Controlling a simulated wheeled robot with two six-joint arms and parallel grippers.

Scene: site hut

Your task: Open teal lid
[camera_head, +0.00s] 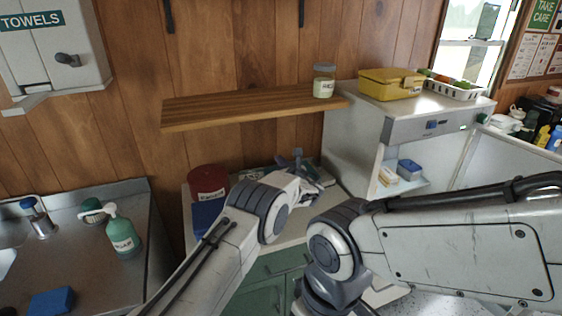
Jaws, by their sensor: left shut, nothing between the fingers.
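My left gripper (309,172) is over the back of the counter, below the wooden shelf and right of a dark red tub. It is shut with nothing in it. My left arm comes up from the bottom and covers part of the counter. I cannot make out a teal lid for certain; anything under or behind the gripper and wrist is hidden. My right arm crosses the lower right, and its gripper is outside the picture.
The dark red tub (208,180) and a blue object (206,216) stand left of my left arm. The wooden shelf (240,107) overhangs the counter and holds a jar (324,81). A white cabinet (352,125) bounds the right. A green soap bottle (122,232) stands by the sink.

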